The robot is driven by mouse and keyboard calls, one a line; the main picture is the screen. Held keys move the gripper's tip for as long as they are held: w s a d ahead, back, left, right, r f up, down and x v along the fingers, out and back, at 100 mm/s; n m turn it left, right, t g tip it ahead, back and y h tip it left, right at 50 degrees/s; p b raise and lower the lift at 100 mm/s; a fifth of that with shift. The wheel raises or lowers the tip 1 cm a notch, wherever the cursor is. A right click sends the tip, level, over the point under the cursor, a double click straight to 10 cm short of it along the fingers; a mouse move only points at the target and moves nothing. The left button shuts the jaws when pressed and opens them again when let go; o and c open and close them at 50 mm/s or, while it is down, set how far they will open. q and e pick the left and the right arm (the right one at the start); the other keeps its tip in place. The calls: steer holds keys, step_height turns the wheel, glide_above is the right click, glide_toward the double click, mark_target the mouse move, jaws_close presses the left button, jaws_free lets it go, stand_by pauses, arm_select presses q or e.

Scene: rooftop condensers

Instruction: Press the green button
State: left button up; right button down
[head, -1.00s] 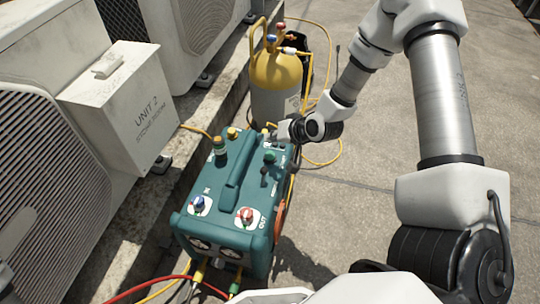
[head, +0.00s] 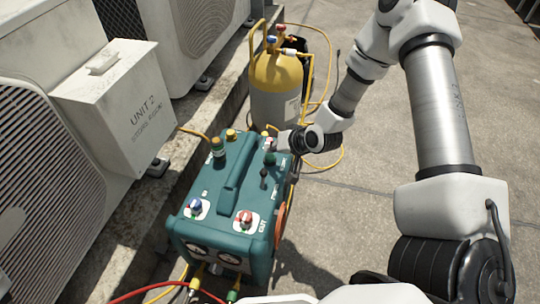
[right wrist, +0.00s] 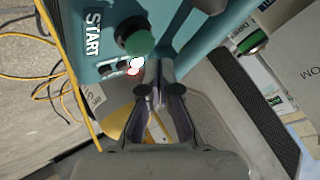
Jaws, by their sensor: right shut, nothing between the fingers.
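The green button (head: 270,158) is a dark round cap on top of the teal machine (head: 205,240), near its far right corner. In the right wrist view the green button (right wrist: 138,42) stands on a dark collar beside the word START. My right gripper (head: 271,143) is shut and empty, just beyond the button in the head view. In the right wrist view its fingertips (right wrist: 158,68) are close beside the button; I cannot tell whether they touch it. My left gripper is not in view.
A blue knob (head: 195,205) and a red knob (head: 245,217) sit on the machine's near top. A yellow gas cylinder (head: 275,85) with hoses stands behind it. A box marked UNIT 2 (head: 130,105) is at left. The concrete at right is open.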

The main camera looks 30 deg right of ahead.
mark_target(272, 157)
stand_by(0.7)
steer(key=shift+f, duration=0.45)
steer(key=shift+f+b, duration=0.8)
steer(key=shift+b, duration=0.1)
stand_by(0.5)
steer(key=shift+r, duration=0.1)
steer(key=shift+r+p, duration=1.15)
step_height(272, 157, up, 5)
steer(key=p, duration=0.5)
steer(key=shift+r, duration=0.1)
